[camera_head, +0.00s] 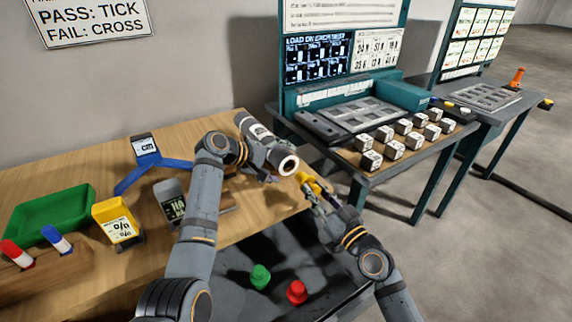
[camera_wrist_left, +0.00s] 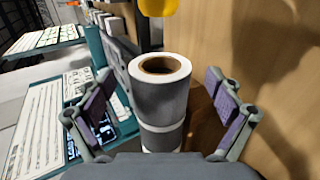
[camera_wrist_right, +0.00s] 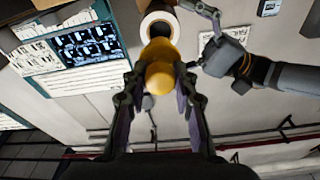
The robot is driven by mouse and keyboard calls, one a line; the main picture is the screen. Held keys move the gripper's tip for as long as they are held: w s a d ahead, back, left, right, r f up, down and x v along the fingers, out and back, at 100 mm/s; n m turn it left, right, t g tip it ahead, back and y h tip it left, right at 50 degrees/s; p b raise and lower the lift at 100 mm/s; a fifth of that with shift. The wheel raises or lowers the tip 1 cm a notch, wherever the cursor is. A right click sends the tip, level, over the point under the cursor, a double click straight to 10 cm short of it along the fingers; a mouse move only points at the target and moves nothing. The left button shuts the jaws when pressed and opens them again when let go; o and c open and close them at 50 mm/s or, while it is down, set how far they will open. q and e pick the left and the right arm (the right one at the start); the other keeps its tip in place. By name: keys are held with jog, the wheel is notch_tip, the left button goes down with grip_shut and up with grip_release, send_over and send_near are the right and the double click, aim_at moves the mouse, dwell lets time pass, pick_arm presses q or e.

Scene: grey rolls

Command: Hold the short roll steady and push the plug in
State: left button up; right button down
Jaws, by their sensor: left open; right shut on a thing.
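The short roll (camera_head: 257,129) is grey with white bands and lies at the table's right edge, its open brown core facing the plug. It also shows in the left wrist view (camera_wrist_left: 160,98) and the right wrist view (camera_wrist_right: 150,20). My left gripper (camera_head: 268,166) is open, its fingers on either side of the roll with gaps visible in the left wrist view. My right gripper (camera_head: 318,194) is shut on the yellow plug (camera_head: 304,179). The plug (camera_wrist_right: 160,72) is in front of the core opening, apart from the roll. The plug's held end is partly hidden by the fingers.
A blue stand (camera_head: 150,163), a grey block (camera_head: 169,200), a yellow box (camera_head: 117,221) and a green tray (camera_head: 50,214) stand left on the wooden table. Green (camera_head: 260,276) and red (camera_head: 297,291) pieces lie on a dark surface below. A teal bench (camera_head: 362,180) with several small blocks stands right.

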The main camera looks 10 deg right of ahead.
pick_arm(q)
jog(key=shift+x, duration=1.15)
jog(key=shift+c, duration=0.2)
jog(key=c, duration=1.5)
jog(key=shift+o, duration=0.2)
